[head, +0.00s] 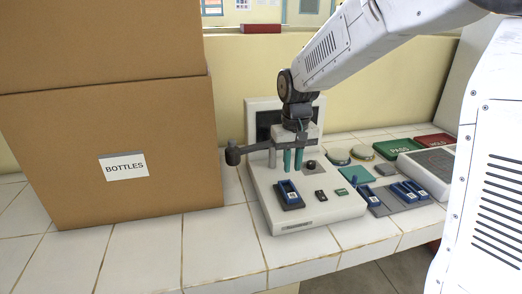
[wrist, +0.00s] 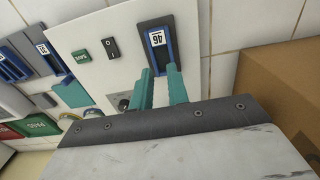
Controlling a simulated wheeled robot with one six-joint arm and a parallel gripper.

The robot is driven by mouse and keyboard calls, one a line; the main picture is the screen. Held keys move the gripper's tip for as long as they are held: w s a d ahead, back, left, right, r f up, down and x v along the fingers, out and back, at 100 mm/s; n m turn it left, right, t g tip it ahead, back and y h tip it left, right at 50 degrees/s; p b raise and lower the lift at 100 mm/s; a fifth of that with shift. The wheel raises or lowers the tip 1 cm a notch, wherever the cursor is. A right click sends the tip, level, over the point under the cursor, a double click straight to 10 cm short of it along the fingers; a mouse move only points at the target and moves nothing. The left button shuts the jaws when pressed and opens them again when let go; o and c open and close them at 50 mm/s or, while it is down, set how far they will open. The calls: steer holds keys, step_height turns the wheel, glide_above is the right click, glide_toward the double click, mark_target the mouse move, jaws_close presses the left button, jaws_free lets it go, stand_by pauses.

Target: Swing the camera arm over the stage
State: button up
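The imaging unit (head: 315,208) is a white box on the tiled bench with a dark screen at its back. Its dark grey camera arm (head: 250,148) points left, ending in a round head (head: 232,156) beyond the unit's left edge. The stage (head: 284,203) at the front left holds a blue item, labelled 46 in the wrist view (wrist: 157,42). My gripper (head: 293,166) points down above the unit, behind the stage and right of the arm's head. Its teal fingers (wrist: 159,70) are apart with nothing seen between them. The camera arm is not clear in the wrist view.
A large cardboard box (head: 105,155) labelled BOTTLES stands close left of the arm's head. Right of the unit are a grey rack with blue items (head: 411,190), round dishes (head: 338,157), a green PASS tray (head: 397,147) and a red HOLD tray (head: 436,141). The front bench tiles are clear.

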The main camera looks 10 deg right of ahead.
steer(key=shift+t, duration=0.3)
steer(key=s+r, duration=0.2)
steer(key=s, duration=0.2)
steer(key=s+d+r, duration=0.1)
steer(key=s+r, duration=0.1)
steer(key=s, duration=0.2)
steer(key=s+r, duration=0.3)
steer(key=s, duration=0.1)
steer(key=shift+s+d, duration=0.35)
steer(key=shift+d, duration=0.05)
jaws_close()
steer(key=s+d, duration=0.1)
steer(key=s, duration=1.5)
steer(key=shift+s+t, duration=0.3)
steer(key=shift+s, duration=0.1)
steer(key=shift+d, duration=0.1)
